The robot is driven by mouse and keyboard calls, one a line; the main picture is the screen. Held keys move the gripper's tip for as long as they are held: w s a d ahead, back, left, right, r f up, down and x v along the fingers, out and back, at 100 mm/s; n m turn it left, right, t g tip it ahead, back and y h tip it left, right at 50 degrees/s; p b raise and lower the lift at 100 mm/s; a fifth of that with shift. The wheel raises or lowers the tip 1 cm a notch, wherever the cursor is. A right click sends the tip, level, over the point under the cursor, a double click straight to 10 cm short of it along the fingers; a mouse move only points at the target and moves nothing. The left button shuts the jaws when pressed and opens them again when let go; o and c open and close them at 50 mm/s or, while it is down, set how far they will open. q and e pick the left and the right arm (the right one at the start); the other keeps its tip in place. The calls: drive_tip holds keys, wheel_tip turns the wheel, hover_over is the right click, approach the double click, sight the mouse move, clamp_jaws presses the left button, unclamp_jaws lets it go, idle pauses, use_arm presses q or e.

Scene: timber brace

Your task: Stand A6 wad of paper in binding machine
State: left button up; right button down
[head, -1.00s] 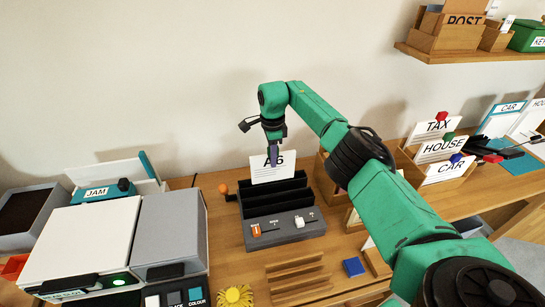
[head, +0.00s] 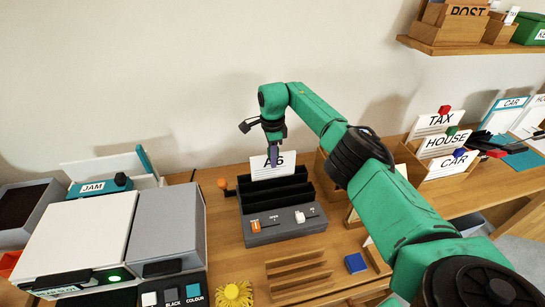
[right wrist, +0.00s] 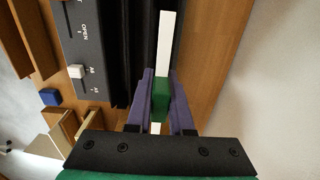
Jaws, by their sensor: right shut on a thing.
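The A6 wad of paper (head: 284,167) is white and stands upright at the back slot of the dark binding machine (head: 287,239). My right gripper (head: 274,155) is above the machine and shut on the top of the wad. In the right wrist view, the purple fingers (right wrist: 160,100) close around a green piece at the wad (right wrist: 165,45), which shows edge-on along the machine's slot. Whether the wad touches the slot floor is hidden. The machine has an orange lever and a white slider on its front. My left gripper is not in view.
A printer-like machine (head: 75,235) stands at the left, with a JAM panel behind it. Card holders marked TAX, HOUSE and CAR (head: 445,145) stand at the right. A wooden rack (head: 298,270), a blue block (head: 355,263) and a yellow flower-shaped thing (head: 233,294) lie in front.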

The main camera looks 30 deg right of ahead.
drive_tip(key=shift+f+b, duration=1.15)
drive_tip(key=shift+f, duration=0.45)
drive_tip(key=c, duration=0.7)
unclamp_jaws()
drive_tip(key=shift+r, duration=0.1)
drive_tip(key=o, duration=0.5)
drive_tip(key=shift+c, duration=0.2)
